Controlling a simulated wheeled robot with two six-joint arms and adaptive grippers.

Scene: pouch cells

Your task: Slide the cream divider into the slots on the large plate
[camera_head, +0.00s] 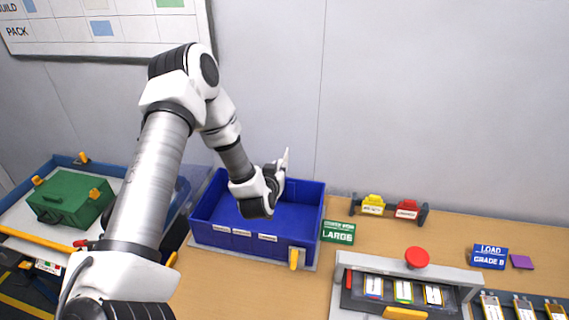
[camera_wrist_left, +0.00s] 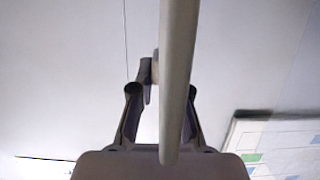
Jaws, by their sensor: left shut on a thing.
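My left gripper (camera_head: 279,172) is above the back right part of an open blue bin (camera_head: 306,222). It is shut on the cream divider (camera_head: 287,157), of which only a thin pale upright piece shows past the fingers. In the left wrist view the divider (camera_wrist_left: 178,85) is seen edge-on as a long pale bar, in front of the gripper (camera_wrist_left: 158,72). The divider is raised, clear of the bin floor. The bin stands on a thin grey plate (camera_head: 307,266) next to a green sign reading LARGE (camera_head: 338,233). I cannot make out slots. My right gripper is out of view.
A tray at left holds a green case (camera_head: 70,198). Right of the bin are yellow (camera_head: 373,204) and red (camera_head: 406,209) tags, a grey fixture with a red button (camera_head: 417,257), and a LOAD sign (camera_head: 488,257).

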